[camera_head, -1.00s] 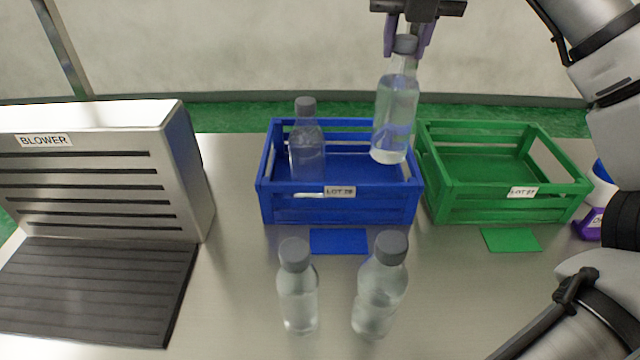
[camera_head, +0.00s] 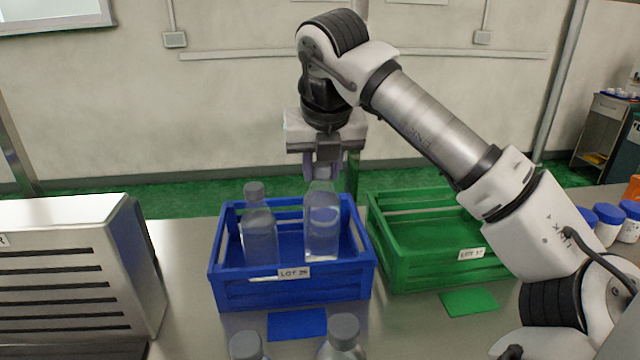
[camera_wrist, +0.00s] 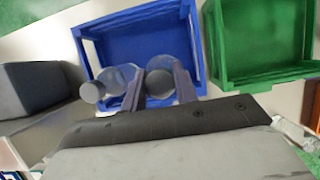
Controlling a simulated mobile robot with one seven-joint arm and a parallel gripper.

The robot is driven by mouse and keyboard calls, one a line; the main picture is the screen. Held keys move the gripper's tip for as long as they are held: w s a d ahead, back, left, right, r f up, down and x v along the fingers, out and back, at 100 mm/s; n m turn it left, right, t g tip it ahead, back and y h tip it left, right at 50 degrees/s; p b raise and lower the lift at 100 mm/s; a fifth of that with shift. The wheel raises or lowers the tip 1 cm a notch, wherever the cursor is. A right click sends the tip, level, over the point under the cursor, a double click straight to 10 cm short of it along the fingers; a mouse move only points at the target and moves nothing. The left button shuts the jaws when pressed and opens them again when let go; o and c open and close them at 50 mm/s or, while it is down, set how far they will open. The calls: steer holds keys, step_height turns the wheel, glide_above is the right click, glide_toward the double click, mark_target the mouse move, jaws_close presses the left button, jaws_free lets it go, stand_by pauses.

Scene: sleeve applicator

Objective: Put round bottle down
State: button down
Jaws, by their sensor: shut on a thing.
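My gripper (camera_head: 324,172) is shut on the neck of a clear round bottle (camera_head: 322,226), which hangs upright inside the right part of the blue crate (camera_head: 290,292). Its cap is hidden by the fingers in the head view; in the wrist view the held bottle's cap (camera_wrist: 160,84) shows between the fingers (camera_wrist: 155,92). I cannot tell if its base touches the crate floor. A second clear bottle with a grey cap (camera_head: 260,236) stands in the left part of the same crate, a small gap away.
A green crate (camera_head: 420,270), empty where visible, stands right of the blue one. Two capped bottles (camera_head: 246,346) (camera_head: 343,336) stand in front at the picture's bottom edge. A metal blower (camera_head: 80,265) is at left. Blue-lidded jars (camera_head: 608,222) are at right.

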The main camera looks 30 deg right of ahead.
mark_target(321, 184)
steer(key=shift+f, duration=1.45)
steer(key=shift+f, duration=0.2)
steer(key=c, duration=1.1)
jaws_free()
steer(key=v, duration=1.2)
steer(key=shift+r, duration=0.25)
